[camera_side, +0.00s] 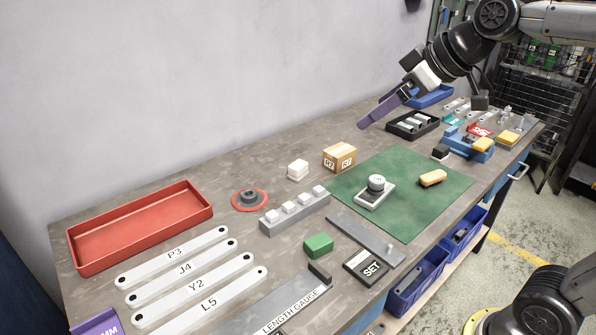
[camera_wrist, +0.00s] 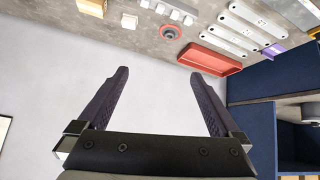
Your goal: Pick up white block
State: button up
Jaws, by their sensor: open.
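The white block (camera_side: 298,169) sits on the grey workbench, left of a cardboard box (camera_side: 340,157) and behind a grey rail with white pegs (camera_side: 295,210). My gripper (camera_side: 364,123) is raised above the back of the bench, up and to the right of the block in the side view. Its two dark purple fingers stand apart with nothing between them; the wrist view shows the gap (camera_wrist: 159,74) against the wall.
A red tray (camera_side: 92,247) lies at the left, with a grey part on a red ring (camera_side: 249,200) beside it. A green mat (camera_side: 430,208) holds a gauge (camera_side: 374,194) and a tan block (camera_side: 433,178). A green block (camera_side: 319,245) lies in front. The wall rises behind the bench.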

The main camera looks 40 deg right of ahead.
jog(key=w+d+f, duration=0.2)
jog(key=w+d, duration=0.1)
jog(key=w, duration=1)
jog(key=m+g, duration=0.1)
jog(key=g, duration=0.2)
send_over(300, 165)
jog(key=s, duration=0.6)
notch_tip(300, 165, down, 20)
jog(key=r, duration=0.1)
jog(key=x, duration=0.5)
jog(key=d+x, duration=0.1)
jog(key=x, duration=0.2)
jog(key=shift+w+x, duration=0.25)
jog(key=shift+x, duration=2.7)
jog(key=shift+d+r, duration=0.15)
jog(key=c, duration=1.3)
